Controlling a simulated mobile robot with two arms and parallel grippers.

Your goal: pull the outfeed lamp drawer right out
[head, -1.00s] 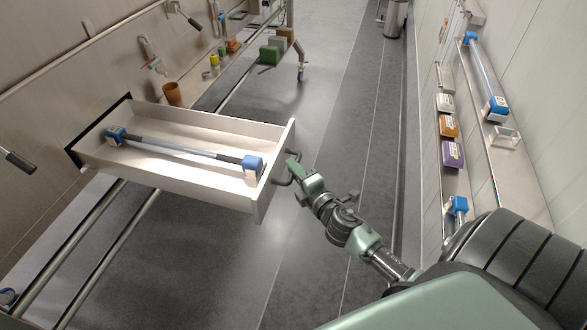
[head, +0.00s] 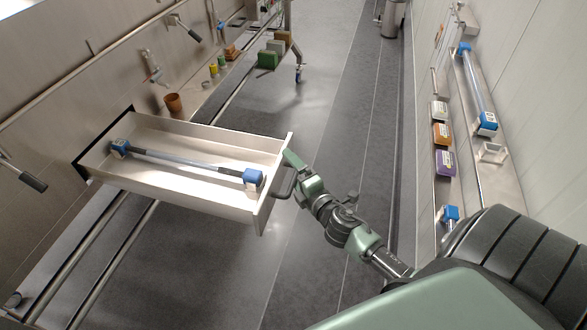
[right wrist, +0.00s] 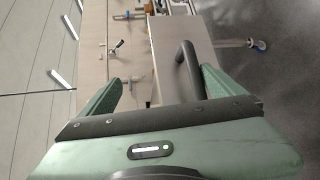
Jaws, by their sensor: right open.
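The outfeed lamp drawer (head: 215,200) stands far out of the wall on the left in the head view. A tube lamp with blue end caps (head: 185,164) lies in it. Its dark bar handle (head: 284,182) is on the front panel. My right gripper (head: 291,172) is at the handle, with one finger near the panel's top. In the right wrist view the handle (right wrist: 188,70) stands between the spread fingers, nearer the right one, and the gripper (right wrist: 158,90) is open. Contact cannot be told. My left gripper is not in view.
A brown cup (head: 173,103) and small items stand on a ledge behind the drawer. Green and grey blocks (head: 267,59) sit farther back. A wall shelf at right holds another lamp (head: 476,90) and coloured boxes (head: 442,133). The floor aisle between is clear.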

